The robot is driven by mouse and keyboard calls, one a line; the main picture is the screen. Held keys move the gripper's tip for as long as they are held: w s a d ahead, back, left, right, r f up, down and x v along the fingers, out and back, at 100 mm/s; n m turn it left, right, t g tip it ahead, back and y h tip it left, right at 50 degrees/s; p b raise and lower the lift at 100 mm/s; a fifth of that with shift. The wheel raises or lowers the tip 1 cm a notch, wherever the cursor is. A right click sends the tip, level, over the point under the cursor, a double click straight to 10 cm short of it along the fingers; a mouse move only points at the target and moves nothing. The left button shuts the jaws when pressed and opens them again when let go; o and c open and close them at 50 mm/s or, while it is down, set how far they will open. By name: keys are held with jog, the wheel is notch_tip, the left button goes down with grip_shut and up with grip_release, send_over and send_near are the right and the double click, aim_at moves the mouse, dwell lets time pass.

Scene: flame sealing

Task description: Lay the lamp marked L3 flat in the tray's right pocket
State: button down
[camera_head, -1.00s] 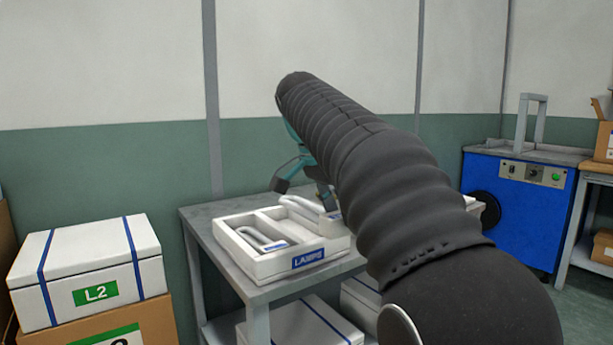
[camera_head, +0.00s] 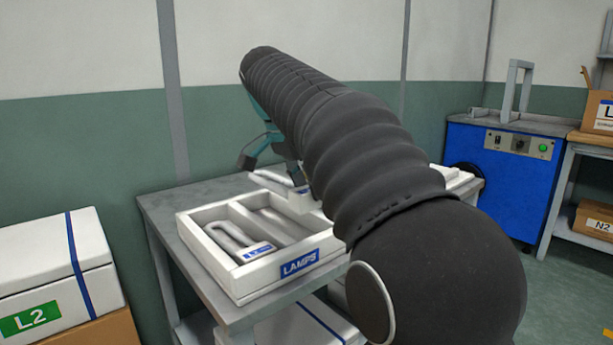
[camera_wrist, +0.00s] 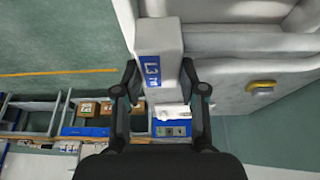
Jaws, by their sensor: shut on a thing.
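My gripper (camera_head: 268,158) is over the back of the white tray, partly hidden by my arm. In the wrist view my gripper (camera_wrist: 160,78) is shut on the white base of the lamp marked L3 (camera_wrist: 168,42), whose blue label faces the camera. In the head view the held lamp (camera_head: 272,181) looks tilted above the tray's back right part; contact with the tray cannot be told. The tray (camera_head: 222,276), labelled LAMPS, stands on a grey table. Its left pocket holds another lamp (camera_head: 232,238). My arm hides part of the right pocket.
The grey table (camera_head: 160,215) has free room left of the tray. A white L2 box (camera_head: 40,265) stands at the left. A blue machine (camera_head: 500,180) stands at the right, beside a shelf with cartons (camera_head: 595,222). A green and white wall is behind.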

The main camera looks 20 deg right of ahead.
aim_at(308, 211)
jog(key=shift+f+b, duration=2.2)
jog(key=shift+f, duration=0.85)
jog(key=c, duration=0.6)
grip_release()
jog(key=shift+c, duration=1.4)
jog(key=shift+r, duration=0.1)
jog(key=shift+r+p, duration=2.6)
jog(key=shift+r, duration=2.6)
